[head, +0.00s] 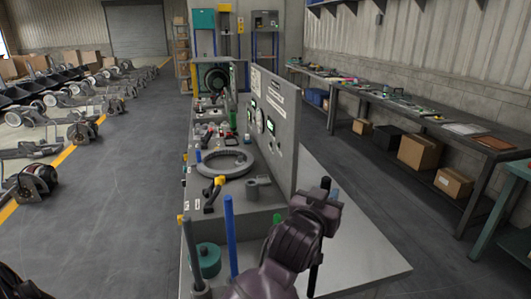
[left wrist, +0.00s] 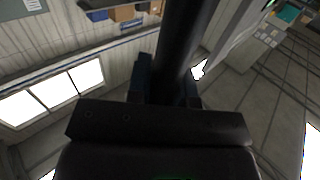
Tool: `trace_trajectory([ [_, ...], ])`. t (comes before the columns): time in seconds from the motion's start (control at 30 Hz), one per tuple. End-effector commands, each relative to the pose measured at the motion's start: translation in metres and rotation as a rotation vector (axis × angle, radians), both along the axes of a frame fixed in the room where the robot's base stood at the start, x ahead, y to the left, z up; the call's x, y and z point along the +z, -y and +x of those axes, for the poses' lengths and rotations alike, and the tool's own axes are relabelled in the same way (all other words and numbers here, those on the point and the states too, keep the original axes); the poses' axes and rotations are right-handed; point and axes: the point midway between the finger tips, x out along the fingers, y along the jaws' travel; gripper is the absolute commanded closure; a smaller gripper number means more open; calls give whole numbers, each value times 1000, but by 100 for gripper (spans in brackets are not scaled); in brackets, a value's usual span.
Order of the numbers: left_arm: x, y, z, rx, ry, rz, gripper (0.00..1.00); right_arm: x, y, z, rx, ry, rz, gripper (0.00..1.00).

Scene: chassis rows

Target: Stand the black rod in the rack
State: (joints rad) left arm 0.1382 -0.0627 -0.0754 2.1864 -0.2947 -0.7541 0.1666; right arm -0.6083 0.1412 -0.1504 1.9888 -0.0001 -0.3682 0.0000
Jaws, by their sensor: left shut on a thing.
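The black rod (head: 315,272) is upright or nearly so in my left gripper (head: 320,208), above the right part of the bench. Its top end shows just above the gripper and its lower part hangs below it. In the left wrist view the rod (left wrist: 180,40) runs between the two fingers, which are shut on it. A blue rod (head: 231,237) and a grey rod (head: 191,255) stand upright at the bench's near left; a rack there cannot be made out clearly. My right gripper is not in view.
A teal cylinder (head: 206,261) stands between the upright rods. Behind are a grey ring (head: 224,162), a yellow-and-black tool (head: 214,193), a small grey cup (head: 258,188) and an upright panel (head: 270,125). The bench top (head: 365,250) right of the rod is bare.

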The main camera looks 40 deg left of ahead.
Motion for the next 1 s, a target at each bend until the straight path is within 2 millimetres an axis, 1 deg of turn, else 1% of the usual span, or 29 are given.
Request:
trace_trajectory([
  [0.03, 8, -1, 5, 17, 8, 0, 100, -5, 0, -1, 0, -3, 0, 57],
  [0.1, 18, -6, 10, 56, 7, 0, 100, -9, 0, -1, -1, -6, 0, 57],
  [0.2, 29, -17, 16, 137, 5, 0, 100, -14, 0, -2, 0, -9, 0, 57],
  [0.33, 39, -36, 18, 260, 4, 0, 100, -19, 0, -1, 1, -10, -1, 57],
  [0.47, 48, -57, 17, 408, 4, 1, 100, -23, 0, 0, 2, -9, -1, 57],
  [0.63, 63, -88, 6, 640, 7, 0, 100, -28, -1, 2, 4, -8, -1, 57],
  [0.8, 77, -113, -13, 874, 6, -1, 100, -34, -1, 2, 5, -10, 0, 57],
  [1.0, 89, -128, -31, 1051, 3, -1, 100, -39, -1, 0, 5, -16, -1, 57],
])
